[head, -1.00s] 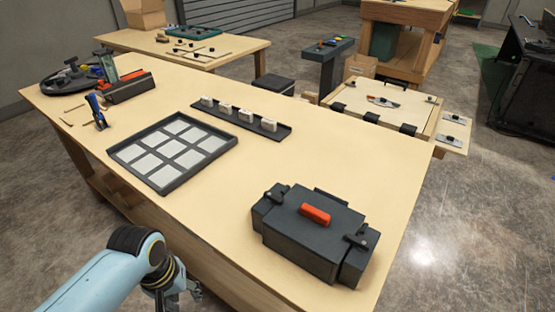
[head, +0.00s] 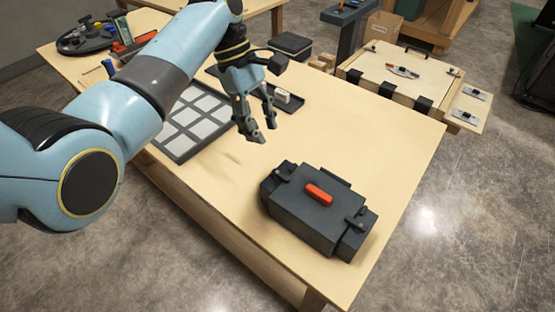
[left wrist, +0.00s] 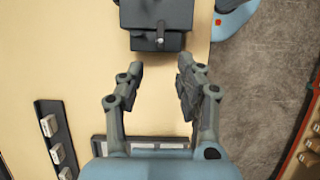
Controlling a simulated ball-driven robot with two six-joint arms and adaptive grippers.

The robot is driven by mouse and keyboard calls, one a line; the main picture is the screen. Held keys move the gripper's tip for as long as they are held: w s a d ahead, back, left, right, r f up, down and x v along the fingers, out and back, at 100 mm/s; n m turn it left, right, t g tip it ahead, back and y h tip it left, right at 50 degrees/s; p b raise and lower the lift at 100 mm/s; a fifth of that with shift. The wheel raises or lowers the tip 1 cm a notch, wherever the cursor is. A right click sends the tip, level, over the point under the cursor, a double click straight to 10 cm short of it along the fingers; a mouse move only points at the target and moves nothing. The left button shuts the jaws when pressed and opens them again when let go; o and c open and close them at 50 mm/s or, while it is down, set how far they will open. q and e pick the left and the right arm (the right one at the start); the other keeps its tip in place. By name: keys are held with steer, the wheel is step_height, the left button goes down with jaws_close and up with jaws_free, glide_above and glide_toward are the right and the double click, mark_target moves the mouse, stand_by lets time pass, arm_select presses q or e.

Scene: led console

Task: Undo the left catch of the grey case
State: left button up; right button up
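The dark grey case (head: 312,222) sits shut on the wooden table, with an orange handle (head: 319,194) on its lid. The left catch (head: 283,172) is a small black lever at the case's upper-left end; it looks closed down. A second catch (head: 356,219) is at the right end. My left gripper (head: 263,130) hangs above the table, up and left of the case, open and empty, touching nothing. In the left wrist view the case (left wrist: 157,14) is at the top, with a catch (left wrist: 160,42) just beyond the open fingers (left wrist: 166,70). My right gripper is not in view.
A tray of pale square tiles (head: 207,113) lies behind my left arm. A dark rack with white blocks (head: 282,96) is behind the gripper. A wooden box with black hinges (head: 400,72) stands beyond the table. The table around the case is clear.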

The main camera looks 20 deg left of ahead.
mark_target(280, 173)
arm_select(q)
steer(key=x, duration=1)
steer(key=shift+d+f, duration=0.1)
steer(key=shift+f, duration=0.2)
steer(key=shift+c, duration=0.3)
jaws_close()
